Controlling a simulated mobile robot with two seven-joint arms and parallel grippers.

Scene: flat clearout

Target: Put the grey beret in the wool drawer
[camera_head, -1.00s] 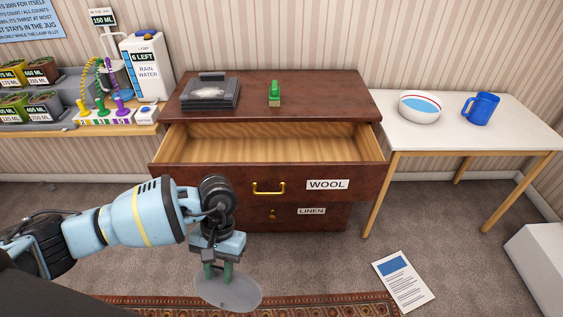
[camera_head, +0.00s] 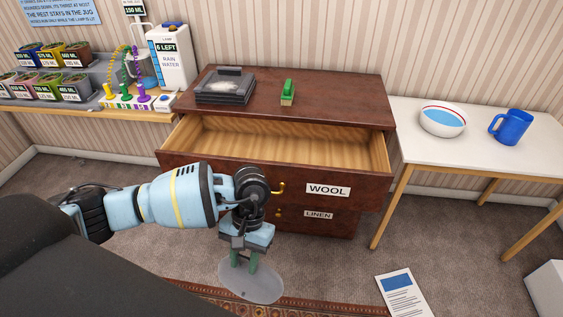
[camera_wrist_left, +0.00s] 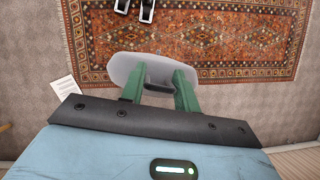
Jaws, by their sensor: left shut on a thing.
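The grey beret (camera_head: 252,284) is a flat grey disc held in the green fingers of my left gripper (camera_head: 244,264), in front of the dresser and above the floor. In the left wrist view the beret (camera_wrist_left: 140,66) shows between and beyond the fingertips of the left gripper (camera_wrist_left: 160,88). The wool drawer (camera_head: 327,190), labelled WOOL, is the upper drawer of the dark wood dresser; it is pulled open and its visible inside is empty. The linen drawer (camera_head: 318,215) below it looks shut. My right gripper is not in view.
On the dresser top (camera_head: 340,92) lie a dark grey case (camera_head: 222,92) and a green brush-like item (camera_head: 287,92). A white table (camera_head: 470,150) with a bowl (camera_head: 442,121) and blue jug (camera_head: 511,127) stands right. A paper (camera_head: 400,294) and patterned rug (camera_wrist_left: 230,40) lie on the floor.

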